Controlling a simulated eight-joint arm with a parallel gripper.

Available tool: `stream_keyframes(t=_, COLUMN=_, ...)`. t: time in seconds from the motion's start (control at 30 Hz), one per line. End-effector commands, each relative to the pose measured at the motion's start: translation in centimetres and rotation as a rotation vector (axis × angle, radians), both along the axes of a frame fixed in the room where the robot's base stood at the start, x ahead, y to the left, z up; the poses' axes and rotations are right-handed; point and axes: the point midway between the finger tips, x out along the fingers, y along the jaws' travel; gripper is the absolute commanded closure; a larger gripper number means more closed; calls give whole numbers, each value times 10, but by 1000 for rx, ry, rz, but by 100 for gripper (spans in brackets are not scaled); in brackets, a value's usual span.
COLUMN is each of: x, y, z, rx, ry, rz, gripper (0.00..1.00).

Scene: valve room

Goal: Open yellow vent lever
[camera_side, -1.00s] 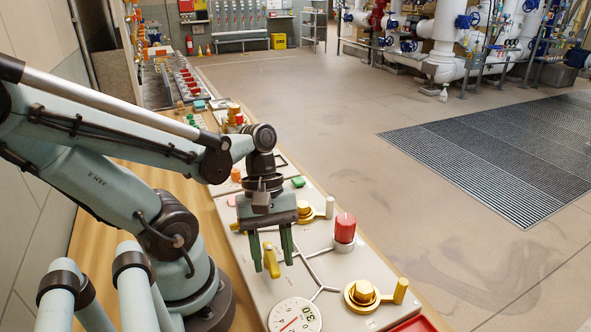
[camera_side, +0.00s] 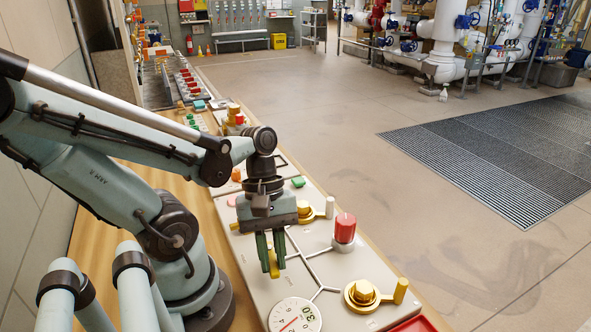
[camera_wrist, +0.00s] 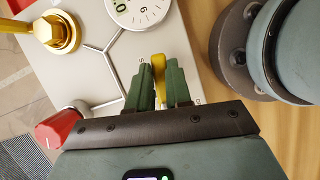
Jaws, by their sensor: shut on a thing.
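The yellow vent lever (camera_side: 274,265) stands on the grey panel (camera_side: 325,268), between my gripper's green fingers. My gripper (camera_side: 271,262) points down and is shut on the lever. In the wrist view the yellow lever (camera_wrist: 159,68) shows as an upright strip between the two fingers of my gripper (camera_wrist: 159,82), with a finger on each side. The fingers hide the lower part of the lever in the wrist view and most of its upper part in the side view.
A round dial gauge (camera_side: 295,316) lies just in front of the lever. A red knob (camera_side: 345,229) and a brass valve with a yellow handle (camera_side: 364,293) stand to the right. Another brass valve (camera_side: 305,209) is behind. A red tray edge (camera_side: 413,325) shows at the front.

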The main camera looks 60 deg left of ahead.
Motion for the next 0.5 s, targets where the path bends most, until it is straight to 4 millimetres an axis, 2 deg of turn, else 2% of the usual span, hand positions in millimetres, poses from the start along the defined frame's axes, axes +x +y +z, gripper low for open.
stream_keyframes(t=0.27, x=-4, y=1, z=0, rx=1, ry=2, rz=-125, gripper=100)
stream_keyframes(t=0.5, x=-10, y=4, z=0, rx=1, ry=1, rz=-334, gripper=100)
